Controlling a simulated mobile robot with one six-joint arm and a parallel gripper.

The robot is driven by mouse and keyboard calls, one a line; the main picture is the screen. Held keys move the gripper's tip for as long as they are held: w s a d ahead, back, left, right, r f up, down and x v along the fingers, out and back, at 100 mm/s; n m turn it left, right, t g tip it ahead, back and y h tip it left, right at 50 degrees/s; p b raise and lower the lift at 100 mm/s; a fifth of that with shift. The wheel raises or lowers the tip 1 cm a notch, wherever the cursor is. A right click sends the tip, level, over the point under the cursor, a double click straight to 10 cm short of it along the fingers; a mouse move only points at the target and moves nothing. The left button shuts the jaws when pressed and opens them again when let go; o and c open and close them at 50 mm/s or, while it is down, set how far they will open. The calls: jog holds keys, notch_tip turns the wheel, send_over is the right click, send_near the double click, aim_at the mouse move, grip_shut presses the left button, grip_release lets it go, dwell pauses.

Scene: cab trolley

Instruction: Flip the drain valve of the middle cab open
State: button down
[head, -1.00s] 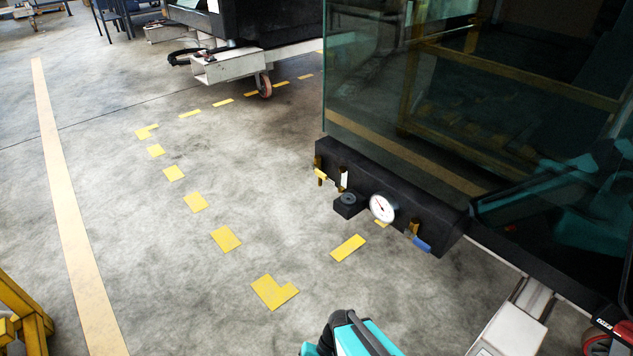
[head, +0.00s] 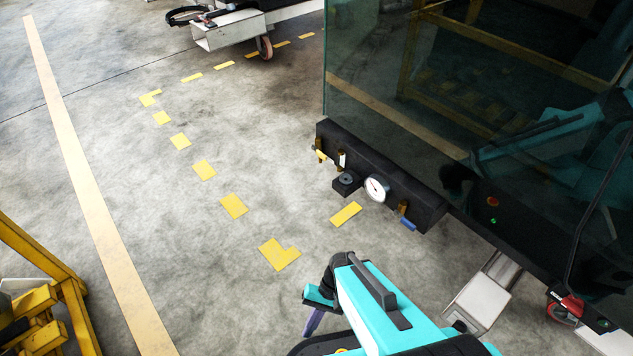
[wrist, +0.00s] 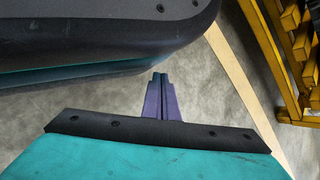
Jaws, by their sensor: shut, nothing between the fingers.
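The cab (head: 400,90) with dark glass stands at the right of the head view. A black block (head: 415,203) along its lower edge carries a yellow-handled valve (head: 320,155), a round white gauge (head: 376,188) and a blue-handled valve (head: 408,224). No label tells which is the drain valve. The blue handle slants down to the right; the yellow one is small and its setting is hard to tell. My gripper (head: 314,322), with purple fingers, is low in the head view, apart from the block. In the wrist view its fingers (wrist: 160,92) are together and empty over floor.
A yellow frame (head: 60,300) stands at the lower left, and also at the wrist view's upper right (wrist: 290,50). A white trolley end (head: 230,30) with a caster is at the back. Floor between is clear, with yellow marks.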

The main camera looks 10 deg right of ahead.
jog(key=d+r+n+h+p, duration=0.1)
jog(key=d+r+p, duration=0.3)
jog(key=r+p, duration=0.7)
jog(key=s+d+r+n+h+p, duration=0.1)
jog(key=d+r+h+p, duration=0.2)
jog(key=r+p, duration=0.9)
jog(key=d+r+h+p, duration=0.1)
jog(key=d+r+p, duration=0.4)
jog(key=r+p, duration=0.6)
jog(key=shift+s+d+r+n+h+p, duration=0.15)
jog(key=shift+s+r+n+h+p, duration=0.2)
jog(key=shift+p, duration=1.05)
